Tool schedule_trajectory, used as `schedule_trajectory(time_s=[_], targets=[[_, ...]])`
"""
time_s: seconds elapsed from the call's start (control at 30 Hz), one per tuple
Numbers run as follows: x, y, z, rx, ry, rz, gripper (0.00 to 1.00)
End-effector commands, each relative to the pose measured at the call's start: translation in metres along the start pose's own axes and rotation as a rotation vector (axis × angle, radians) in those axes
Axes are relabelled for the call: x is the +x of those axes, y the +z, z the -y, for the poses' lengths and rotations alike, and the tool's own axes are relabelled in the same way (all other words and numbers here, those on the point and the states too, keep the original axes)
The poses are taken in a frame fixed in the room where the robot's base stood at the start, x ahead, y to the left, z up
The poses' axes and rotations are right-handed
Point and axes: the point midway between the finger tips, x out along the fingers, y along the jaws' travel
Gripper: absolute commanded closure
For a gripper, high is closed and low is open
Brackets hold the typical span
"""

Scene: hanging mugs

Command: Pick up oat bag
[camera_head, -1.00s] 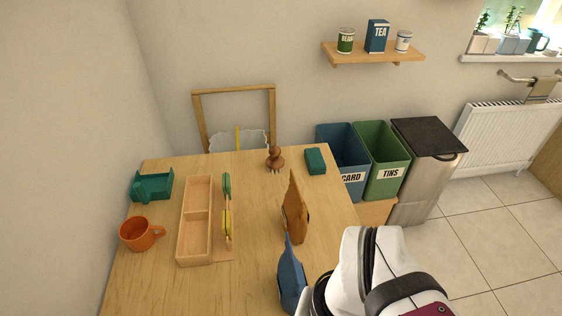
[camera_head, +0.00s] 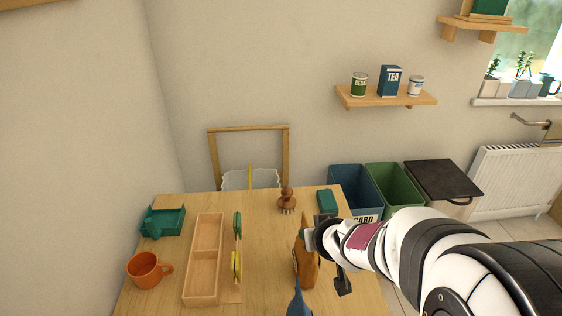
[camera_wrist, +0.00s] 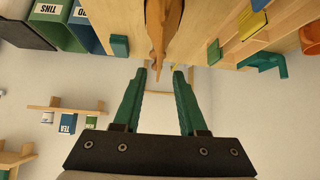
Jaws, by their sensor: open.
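A brown bag (camera_head: 305,266) with a pointed top stands on the wooden table; no label is readable, so I cannot tell whether it is the oat bag. A blue bag (camera_head: 298,303) stands nearer, cut off by the bottom edge. My gripper (camera_wrist: 160,73) is open, with two green fingers. In the wrist view the brown bag (camera_wrist: 163,28) lines up with the gap between the fingertips, its pointed end showing there. I cannot tell whether it is inside the jaws. In the head view my gripper is beside the bag's right side and partly covers it.
On the table, a wooden tray (camera_head: 191,276) with green and yellow items at its right edge, an orange mug (camera_head: 145,271), a teal holder (camera_head: 175,221), a brown knobbed tool (camera_head: 287,202) and a green block (camera_head: 327,201) stand around. Bins (camera_head: 393,187) are beyond the table.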

Motion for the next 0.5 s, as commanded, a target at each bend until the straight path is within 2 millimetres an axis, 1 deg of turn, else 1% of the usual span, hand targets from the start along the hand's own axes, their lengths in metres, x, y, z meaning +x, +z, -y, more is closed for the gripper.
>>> schedule_trajectory(time_s=[0.13,0.3,0.33,0.4,0.5], targets=[[0.014,0.001,0.000,0.000,0.002,0.002,0.59],[0.047,0.001,-0.001,0.000,0.003,0.003,0.59],[0.051,0.001,-0.001,0.000,0.004,0.002,0.59],[0.058,0.001,-0.001,-0.001,0.005,0.001,0.59],[0.059,0.000,-0.001,-0.001,0.006,-0.001,0.59]])
